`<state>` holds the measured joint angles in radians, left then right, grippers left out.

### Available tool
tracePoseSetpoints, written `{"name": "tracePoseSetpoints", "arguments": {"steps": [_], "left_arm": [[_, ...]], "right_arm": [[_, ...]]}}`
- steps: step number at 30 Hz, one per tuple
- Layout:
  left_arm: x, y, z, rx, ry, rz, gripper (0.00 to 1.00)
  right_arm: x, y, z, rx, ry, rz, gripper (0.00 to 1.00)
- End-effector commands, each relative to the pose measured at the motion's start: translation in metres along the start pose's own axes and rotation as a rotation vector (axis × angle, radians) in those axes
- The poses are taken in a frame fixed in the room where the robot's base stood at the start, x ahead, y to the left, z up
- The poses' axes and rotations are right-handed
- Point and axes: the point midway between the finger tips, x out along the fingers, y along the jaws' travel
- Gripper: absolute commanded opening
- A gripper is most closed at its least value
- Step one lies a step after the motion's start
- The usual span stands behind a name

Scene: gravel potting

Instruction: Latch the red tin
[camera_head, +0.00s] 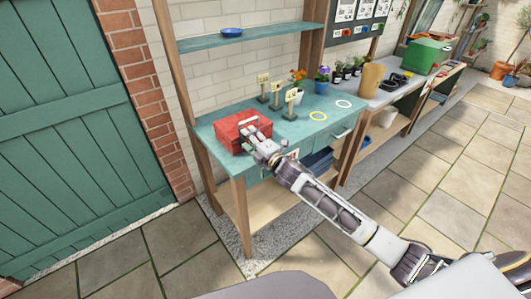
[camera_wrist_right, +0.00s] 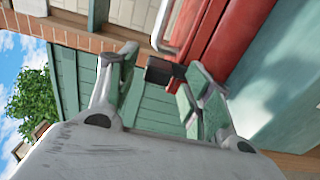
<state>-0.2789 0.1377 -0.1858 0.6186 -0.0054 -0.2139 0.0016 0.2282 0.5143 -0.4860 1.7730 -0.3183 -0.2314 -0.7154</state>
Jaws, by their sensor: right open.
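The red tin (camera_head: 229,132) sits near the left front corner of the teal bench. My right gripper (camera_head: 255,139) is at its front right side, its arm coming in from the lower right. In the right wrist view the gripper (camera_wrist_right: 161,63) is open, with its fingers spread and nothing held. The red tin (camera_wrist_right: 222,42) fills the upper right there, with a pale metal handle (camera_wrist_right: 161,24) on it. A small dark block (camera_wrist_right: 163,71), perhaps the latch, shows between the fingertips. I cannot tell whether anything touches it. My left gripper is not in view.
A shelf (camera_head: 255,37) with a blue dish (camera_head: 231,32) is above. Paved floor (camera_head: 420,190) lies open at right.

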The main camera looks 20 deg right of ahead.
Motion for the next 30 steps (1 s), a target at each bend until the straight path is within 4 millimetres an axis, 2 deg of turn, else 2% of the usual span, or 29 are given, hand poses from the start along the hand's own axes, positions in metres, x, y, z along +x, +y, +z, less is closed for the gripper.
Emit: {"name": "tracePoseSetpoints", "arguments": {"steps": [30], "left_arm": [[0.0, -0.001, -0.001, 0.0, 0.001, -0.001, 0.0]], "right_arm": [[-0.084, 0.0, -0.001, 0.0, 0.001, 0.0, 0.5]]}}
